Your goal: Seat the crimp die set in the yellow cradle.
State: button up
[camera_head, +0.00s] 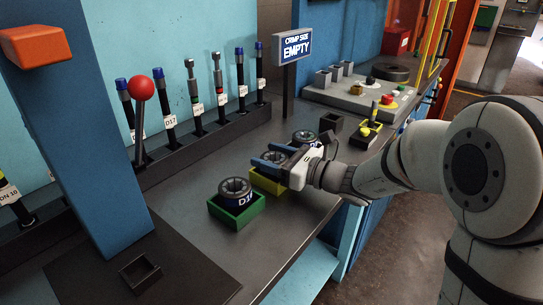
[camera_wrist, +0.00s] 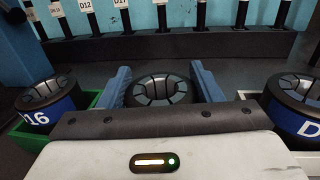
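A dark round die set (camera_head: 275,158) with a segmented top is at the yellow cradle (camera_head: 265,183) on the bench. It looks level; whether it rests fully inside is hidden by my gripper. My gripper (camera_head: 277,160) has its blue fingers on either side of this die. In the wrist view the die (camera_wrist: 160,90) lies between the two fingers (camera_wrist: 160,84). I cannot tell whether they press on it. A die marked D16 (camera_head: 236,188) sits in the green cradle (camera_head: 236,213) to the left. Another die (camera_head: 304,137) stands behind my gripper, its holder mostly hidden.
A sign (camera_head: 297,45) reads "CRIMP SIZE EMPTY". A red-knobbed lever (camera_head: 143,90) and blue column (camera_head: 80,130) stand at left. A small dark open box (camera_head: 331,122) and a control panel (camera_head: 360,98) lie beyond.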

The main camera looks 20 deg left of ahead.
jog(key=o, duration=0.5)
jog(key=shift+o, duration=0.2)
jog(key=v, duration=0.8)
jog(key=shift+p, duration=0.35)
